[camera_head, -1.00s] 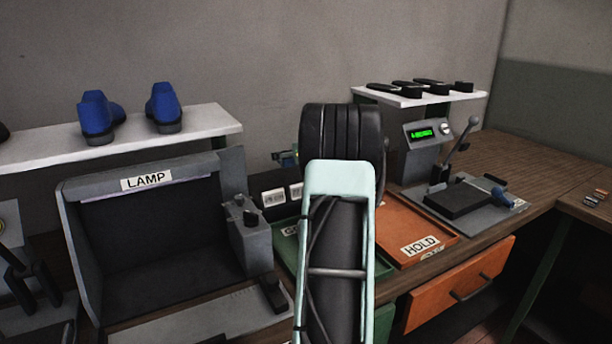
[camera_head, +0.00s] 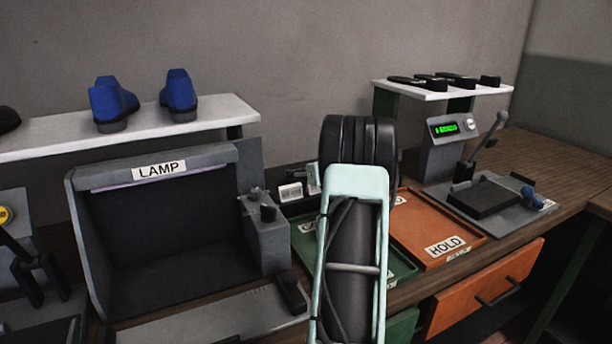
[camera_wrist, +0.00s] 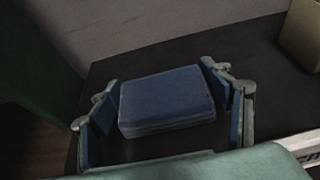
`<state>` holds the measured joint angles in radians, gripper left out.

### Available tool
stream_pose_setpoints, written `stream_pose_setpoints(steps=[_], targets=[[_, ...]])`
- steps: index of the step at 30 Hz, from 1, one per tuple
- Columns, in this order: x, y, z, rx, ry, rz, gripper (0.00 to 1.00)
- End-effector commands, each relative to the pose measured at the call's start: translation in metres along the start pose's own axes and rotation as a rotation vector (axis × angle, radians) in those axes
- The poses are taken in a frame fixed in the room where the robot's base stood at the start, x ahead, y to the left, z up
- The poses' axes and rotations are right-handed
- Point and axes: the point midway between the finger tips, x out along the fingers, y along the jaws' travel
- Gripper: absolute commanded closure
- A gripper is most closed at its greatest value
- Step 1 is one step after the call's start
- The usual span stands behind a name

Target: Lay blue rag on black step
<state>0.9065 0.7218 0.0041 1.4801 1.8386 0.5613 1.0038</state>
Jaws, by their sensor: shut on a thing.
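The blue rag (camera_wrist: 166,101) is a folded, flat block between the two fingers of my gripper (camera_wrist: 168,118) in the wrist view. My gripper is shut on it. A black surface (camera_wrist: 150,62) lies under and behind the rag; it appears to be the top of the black step. I cannot tell whether the rag touches it. In the head view the black step (camera_head: 270,206) shows in part behind the trays, with a white label on its front. My gripper (camera_head: 313,179) shows there only in part, just above the step; my arm hides the rest and the rag.
A green tray (camera_head: 402,268) and an orange HOLD tray (camera_head: 425,225) lie in front. The LAMP booth (camera_head: 160,230) with a grey box stands left, a press (camera_head: 485,196) right. Blue shoes stand on a white shelf (camera_head: 215,113). A beige box (camera_wrist: 301,38) is near the gripper.

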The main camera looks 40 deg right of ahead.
Motion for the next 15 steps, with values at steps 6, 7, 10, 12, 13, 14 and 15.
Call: stream_pose_setpoints(steps=[6, 7, 10, 12, 13, 14, 15], targets=[[0.0013, 0.0003, -0.0026, -0.002, -0.001, 0.0, 0.49], [0.0013, 0.0003, -0.0026, -0.002, -0.001, 0.001, 0.49], [0.0017, 0.0003, -0.0037, -0.002, -0.001, 0.001, 0.49], [0.0028, 0.0003, -0.0063, -0.002, -0.001, 0.001, 0.49], [0.0027, 0.0003, -0.0061, -0.002, -0.001, 0.0, 0.27], [0.0023, 0.0003, -0.0051, -0.002, -0.001, 0.0, 0.24], [0.0022, 0.0003, -0.005, -0.002, -0.001, 0.0, 0.19]])
